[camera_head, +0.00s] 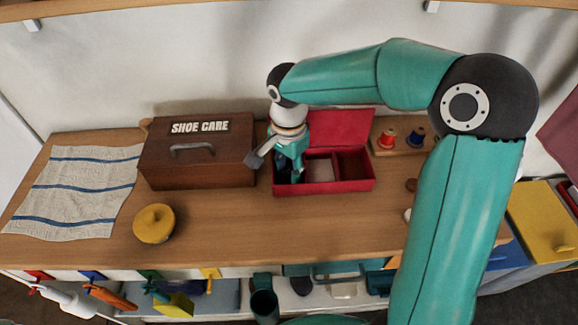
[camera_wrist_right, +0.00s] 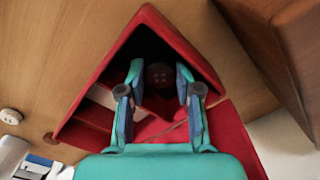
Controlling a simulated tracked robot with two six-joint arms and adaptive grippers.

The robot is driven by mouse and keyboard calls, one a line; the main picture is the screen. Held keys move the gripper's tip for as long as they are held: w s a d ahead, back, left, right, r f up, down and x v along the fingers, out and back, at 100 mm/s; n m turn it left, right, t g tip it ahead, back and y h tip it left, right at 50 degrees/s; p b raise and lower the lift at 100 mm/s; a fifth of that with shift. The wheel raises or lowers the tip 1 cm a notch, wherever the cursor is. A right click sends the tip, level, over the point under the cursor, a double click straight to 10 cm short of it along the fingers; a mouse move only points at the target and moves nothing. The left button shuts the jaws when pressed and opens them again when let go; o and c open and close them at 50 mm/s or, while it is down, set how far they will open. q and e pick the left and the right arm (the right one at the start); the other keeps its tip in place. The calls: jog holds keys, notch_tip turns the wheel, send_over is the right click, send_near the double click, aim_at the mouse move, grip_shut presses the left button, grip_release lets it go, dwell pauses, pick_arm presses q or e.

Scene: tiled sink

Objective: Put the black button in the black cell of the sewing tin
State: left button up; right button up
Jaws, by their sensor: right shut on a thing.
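The sewing tin (camera_head: 325,186) is red, with its lid open at the back. In the head view its cells show white and brown, and my right gripper (camera_head: 290,172) covers much of the left one. In the right wrist view the black cell (camera_wrist_right: 150,35) lies at the tin's corner. The black button (camera_wrist_right: 158,76), dark with small holes, is between the fingertips of my right gripper (camera_wrist_right: 158,80), which is shut on it. The button is over or inside the black cell; I cannot tell whether it touches the floor. My left gripper is not in view.
A brown shoe care box (camera_head: 197,155) stands left of the tin. A spool rack (camera_head: 398,145) stands at right. A yellow round object (camera_head: 154,223) and a striped cloth (camera_head: 75,195) are at left. A brown button (camera_head: 411,185) lies right. The counter front is clear.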

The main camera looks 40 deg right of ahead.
aim_at(289, 172)
jog(key=shift+f, duration=0.2)
jog(key=o, duration=0.5)
jog(key=shift+r, duration=0.1)
jog(key=shift+r, duration=3.9)
